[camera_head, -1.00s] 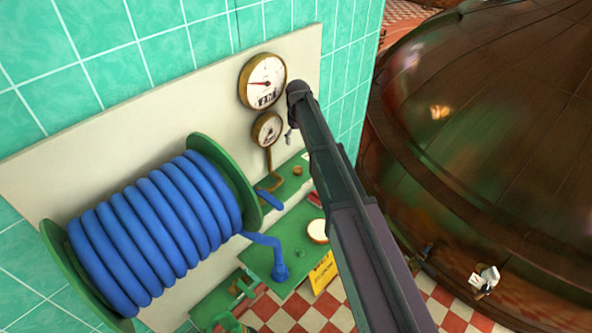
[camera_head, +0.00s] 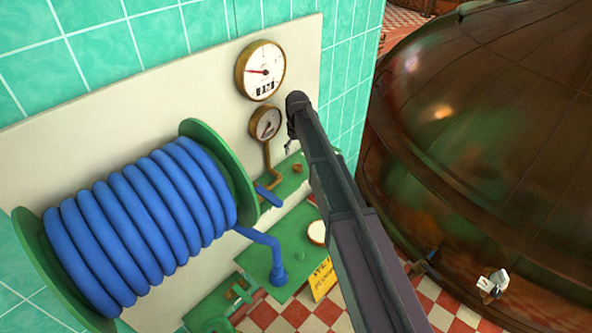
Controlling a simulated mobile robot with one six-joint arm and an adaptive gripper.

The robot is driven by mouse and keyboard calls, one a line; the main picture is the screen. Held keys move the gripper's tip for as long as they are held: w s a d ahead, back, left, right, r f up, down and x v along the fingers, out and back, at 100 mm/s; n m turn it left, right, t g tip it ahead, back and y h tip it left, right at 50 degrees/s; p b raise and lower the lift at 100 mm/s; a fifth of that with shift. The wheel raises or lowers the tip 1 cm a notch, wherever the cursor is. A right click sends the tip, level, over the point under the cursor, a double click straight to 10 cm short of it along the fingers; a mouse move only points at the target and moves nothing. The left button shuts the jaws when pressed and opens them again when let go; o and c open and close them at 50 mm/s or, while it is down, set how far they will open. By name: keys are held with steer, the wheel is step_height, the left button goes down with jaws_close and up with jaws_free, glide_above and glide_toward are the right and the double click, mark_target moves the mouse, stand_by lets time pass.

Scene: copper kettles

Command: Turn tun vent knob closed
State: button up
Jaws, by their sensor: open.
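My arm reaches up from the bottom right to the gauge panel. A small grey part of my gripper (camera_head: 289,146) shows below the arm's dark end; the rest is hidden behind the arm, and nothing is seen held in it. The large copper tun (camera_head: 480,130) stands at the right, clear of the gripper. A small fitting (camera_head: 428,252) and a pale fitting with a tag (camera_head: 492,284) sit at its lower edge. A small brown knob (camera_head: 298,169) is on the green bench below the gripper. I cannot tell which part is the tun vent knob.
A green reel of blue hose (camera_head: 150,215) is at the left. A large gauge (camera_head: 262,70) and a smaller gauge (camera_head: 265,123) are on the pale wall panel near the arm's end. A yellow sign (camera_head: 322,279) is below. Red-and-white floor (camera_head: 450,315) shows between bench and tun.

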mark_target(297, 165)
steer(key=shift+f+b, duration=2.75)
steer(key=shift+f, duration=0.3)
jaws_close()
